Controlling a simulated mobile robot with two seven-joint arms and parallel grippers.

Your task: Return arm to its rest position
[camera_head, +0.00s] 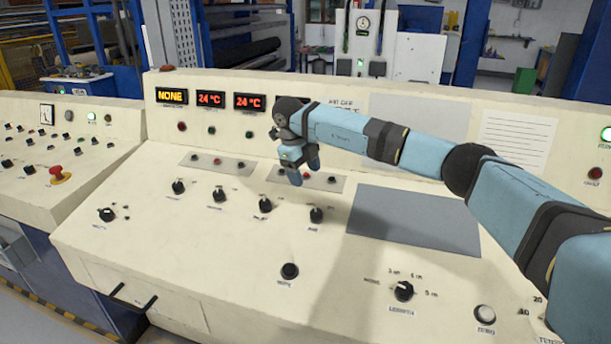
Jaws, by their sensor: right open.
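My right arm, light blue with black joints, reaches in from the right over the cream control console (190,245). My right gripper (304,172) is open and points down above the panel's upper middle, near a grey strip with small lamps (318,181). Nothing shows between its fingers. A black knob (265,205) and another black knob (316,215) sit just below it in the picture. The gripper appears apart from both. The arm hides part of the upright panel behind it. My left gripper is not in view.
Displays reading NONE (172,96) and 24 °C (210,99) are on the upright panel. A length knob (403,291) and a black button (289,271) lie on the front slope. A red emergency button (57,173) is on the left console. The grey plate (415,220) is bare.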

